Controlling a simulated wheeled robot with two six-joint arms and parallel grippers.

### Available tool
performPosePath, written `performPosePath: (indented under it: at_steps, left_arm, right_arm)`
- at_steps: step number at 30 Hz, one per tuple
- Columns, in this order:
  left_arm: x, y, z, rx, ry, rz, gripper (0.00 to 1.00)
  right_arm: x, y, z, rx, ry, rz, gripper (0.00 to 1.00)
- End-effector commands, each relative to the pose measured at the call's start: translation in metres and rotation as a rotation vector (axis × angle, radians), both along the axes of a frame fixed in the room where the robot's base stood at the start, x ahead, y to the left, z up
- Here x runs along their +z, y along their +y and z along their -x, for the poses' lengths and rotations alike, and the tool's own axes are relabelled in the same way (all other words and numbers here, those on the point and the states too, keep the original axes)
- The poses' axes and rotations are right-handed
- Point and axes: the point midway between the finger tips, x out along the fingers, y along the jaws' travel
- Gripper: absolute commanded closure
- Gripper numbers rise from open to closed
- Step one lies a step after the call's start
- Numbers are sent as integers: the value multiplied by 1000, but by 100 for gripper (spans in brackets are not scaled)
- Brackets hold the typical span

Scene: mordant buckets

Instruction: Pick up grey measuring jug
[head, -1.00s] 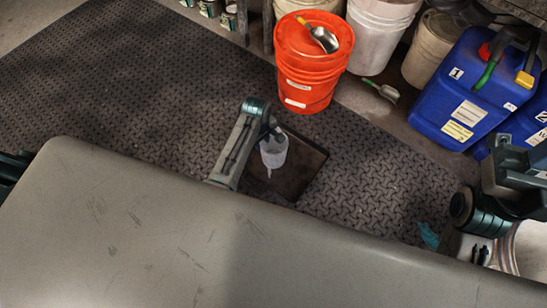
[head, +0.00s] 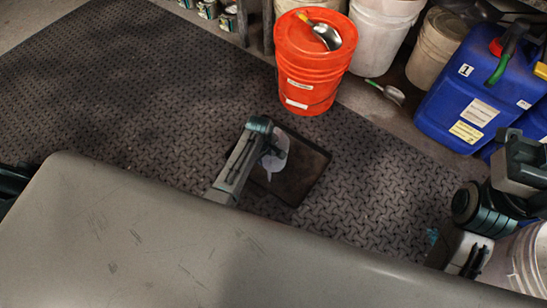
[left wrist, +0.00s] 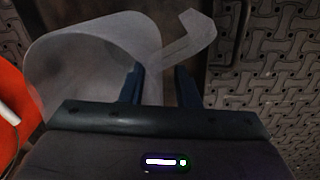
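The grey measuring jug (head: 276,160), pale and translucent, is on a dark flat panel (head: 306,178) on the floor in the head view, partly behind my left wrist. In the left wrist view the jug (left wrist: 95,55) is large at upper left, its mouth towards the camera. Its handle (left wrist: 192,38) reaches to the upper right. My left gripper (left wrist: 160,88) is at the jug's handle side, its fingers apart. Part of the jug's wall and handle shows between or just beyond the fingertips; contact cannot be told.
An orange bucket (head: 311,72) with a metal scoop (head: 325,36) on its lid stands behind the jug. White buckets (head: 377,40), another scoop (head: 391,93) and a blue canister (head: 468,85) are at the back right. The patterned floor mat (head: 120,85) is clear at left.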

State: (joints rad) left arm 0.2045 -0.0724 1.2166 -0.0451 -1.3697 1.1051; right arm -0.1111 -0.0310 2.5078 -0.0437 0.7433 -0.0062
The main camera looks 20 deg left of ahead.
Motion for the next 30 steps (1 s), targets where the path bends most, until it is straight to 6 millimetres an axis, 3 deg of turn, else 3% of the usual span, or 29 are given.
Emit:
performPosePath:
  at_steps: [4, 9, 20, 23, 30]
  left_arm:
    - [2, 0, 0, 0, 0, 0, 71]
    - [2, 0, 0, 0, 0, 0, 100]
    - [5, 0, 0, 0, 0, 0, 100]
    - [17, 0, 0, 0, 0, 0, 100]
    - [67, 0, -1, 0, -2, 0, 100]
  right_arm:
    - [3, 0, 1, 0, -6, -2, 64]
    - [2, 0, 2, 0, -6, -1, 64]
    - [4, 0, 2, 0, -4, 2, 64]
    - [12, 0, 2, 3, -5, 1, 64]
    - [32, 0, 5, 21, 2, 24, 64]
